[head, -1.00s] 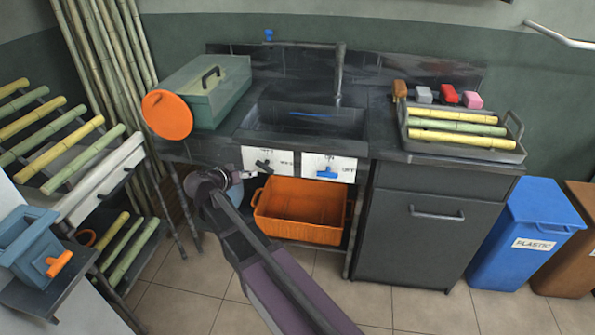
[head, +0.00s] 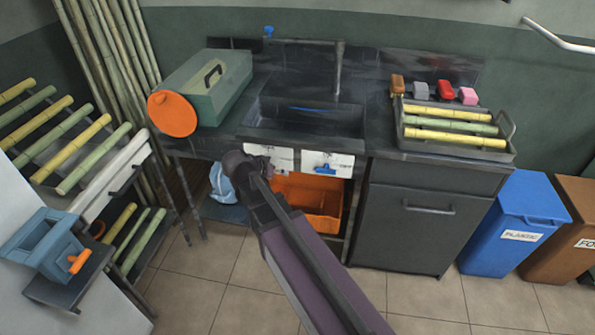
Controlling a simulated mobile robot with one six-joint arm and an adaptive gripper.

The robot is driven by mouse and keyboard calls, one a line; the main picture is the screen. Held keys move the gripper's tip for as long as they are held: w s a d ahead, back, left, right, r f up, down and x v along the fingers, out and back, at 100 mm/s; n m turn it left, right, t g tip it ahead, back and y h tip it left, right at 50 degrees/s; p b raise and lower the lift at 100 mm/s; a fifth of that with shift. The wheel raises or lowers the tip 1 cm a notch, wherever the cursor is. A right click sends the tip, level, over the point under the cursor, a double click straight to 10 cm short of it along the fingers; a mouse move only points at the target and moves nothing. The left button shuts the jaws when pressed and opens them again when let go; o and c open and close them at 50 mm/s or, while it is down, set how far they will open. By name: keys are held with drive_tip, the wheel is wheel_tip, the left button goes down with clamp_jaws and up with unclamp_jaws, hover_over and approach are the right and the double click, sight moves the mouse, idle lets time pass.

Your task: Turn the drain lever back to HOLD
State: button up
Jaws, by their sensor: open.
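Two white lever panels are on the sink front. The left panel (head: 270,153) is partly covered by my wrist, and its dark lever cannot be made out clearly. The right panel (head: 341,161) carries a blue lever (head: 326,169), lying roughly level. The lettering on both panels is too small to read, so I cannot tell from labels which is the drain lever. My gripper (head: 268,168) is at the left panel, mostly hidden behind my own wrist. Its fingertips and any contact with a lever do not show. Nothing is seen held in it.
An orange crate (head: 325,222) stands under the sink, partly behind my arm. A light-blue bag-like thing (head: 222,184) is left of it. The dark sink (head: 310,118) is above, the grey cabinet (head: 420,225) to the right. The tiled floor in front is open.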

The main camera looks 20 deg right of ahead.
drive_tip(key=s+d+r+g+y+p, duration=0.2)
drive_tip(key=s+d+r+p, duration=0.2)
drive_tip(key=s+p, duration=0.3)
drive_tip(key=shift+s+d+r+n+y, duration=0.15)
drive_tip(key=shift+s+r+n+y, duration=0.15)
drive_tip(key=shift+s+n, duration=0.1)
drive_tip(key=shift+w, duration=0.1)
idle(0.4)
drive_tip(key=w+a+f+t+h+b, duration=0.1)
drive_tip(key=w+a+f+h+b, duration=0.2)
drive_tip(key=w+a+b, duration=0.2)
drive_tip(key=w+a+f+n+t+h+b, duration=0.1)
drive_tip(key=w+a+f+h+b, duration=0.2)
drive_tip(key=w+a+b, duration=0.3)
drive_tip(key=w+a+f+t+h+b, duration=0.1)
drive_tip(key=w+a+f+h+b, duration=0.1)
drive_tip(key=w+a+f+b, duration=0.3)
drive_tip(key=shift+w+a+n+t+h+b, duration=0.3)
drive_tip(key=shift+w+b, duration=0.55)
drive_tip(key=shift+b, duration=0.85)
drive_tip(key=shift+w+a+n+t+h+b, duration=0.1)
drive_tip(key=shift+w+a+b, duration=0.25)
drive_tip(key=shift+w+b, duration=0.9)
drive_tip(key=shift+s+d+b, duration=0.15)
drive_tip(key=shift+s+b, duration=0.25)
drive_tip(key=shift+b, duration=0.1)
